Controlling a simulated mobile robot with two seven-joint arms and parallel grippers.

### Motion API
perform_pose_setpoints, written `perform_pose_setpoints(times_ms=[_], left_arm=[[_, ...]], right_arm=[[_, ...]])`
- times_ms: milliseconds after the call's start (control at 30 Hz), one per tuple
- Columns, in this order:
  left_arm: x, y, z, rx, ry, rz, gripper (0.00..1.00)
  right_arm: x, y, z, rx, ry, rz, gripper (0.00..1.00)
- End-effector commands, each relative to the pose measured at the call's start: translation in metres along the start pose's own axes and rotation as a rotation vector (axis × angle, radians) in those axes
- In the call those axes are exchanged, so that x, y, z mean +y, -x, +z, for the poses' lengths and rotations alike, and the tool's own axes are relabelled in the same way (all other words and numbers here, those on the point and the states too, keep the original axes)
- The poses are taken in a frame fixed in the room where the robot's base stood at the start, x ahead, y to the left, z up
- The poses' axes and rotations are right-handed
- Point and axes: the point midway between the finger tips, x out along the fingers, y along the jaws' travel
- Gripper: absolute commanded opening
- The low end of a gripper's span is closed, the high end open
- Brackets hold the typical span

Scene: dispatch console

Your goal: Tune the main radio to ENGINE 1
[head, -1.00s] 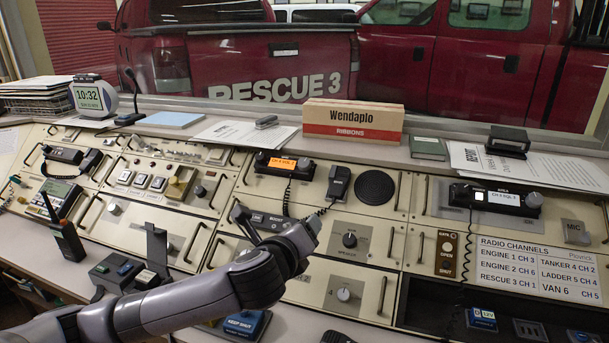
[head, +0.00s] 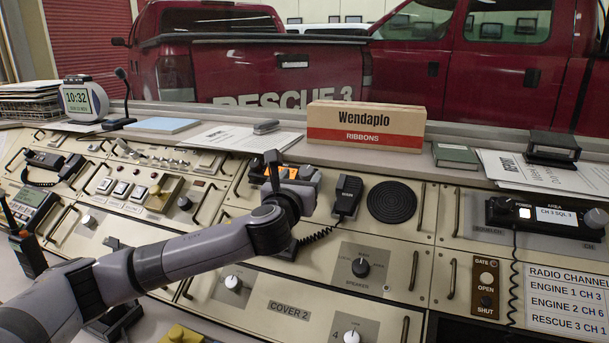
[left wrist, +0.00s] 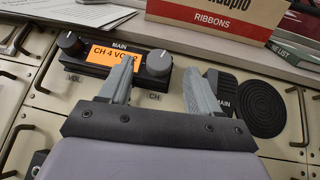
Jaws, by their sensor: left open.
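In the head view my left gripper (head: 288,175) covers most of the main radio. The channel card (head: 568,300) lists ENGINE 1 as CH 3. My right gripper is not in view.
The MAIN handset (head: 347,195) and round speaker (head: 393,202) are right of the radio. A ribbons box (head: 365,126) stands on the ledge behind. Another radio, marked AREA (head: 545,214), reads "CH 3 SQL 3". Panel knobs (head: 361,267) lie below.

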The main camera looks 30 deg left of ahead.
Motion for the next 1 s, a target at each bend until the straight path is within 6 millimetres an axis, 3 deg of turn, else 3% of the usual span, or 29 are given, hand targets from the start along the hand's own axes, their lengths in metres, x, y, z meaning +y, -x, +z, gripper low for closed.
perform_pose_setpoints(times_ms=[300,667,867,1000], left_arm=[[-0.001,-0.029,0.000,0.001,0.001,-0.001,0.63],[0.000,-0.033,0.000,0.001,0.001,-0.002,0.63],[0.000,-0.033,0.000,0.001,0.001,-0.001,0.07],[0.000,-0.033,0.000,0.001,0.002,0.001,0.07]], right_arm=[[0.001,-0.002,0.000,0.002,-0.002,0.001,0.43],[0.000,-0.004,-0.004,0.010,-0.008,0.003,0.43],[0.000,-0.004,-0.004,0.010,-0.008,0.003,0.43],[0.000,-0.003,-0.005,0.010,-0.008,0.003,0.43]])
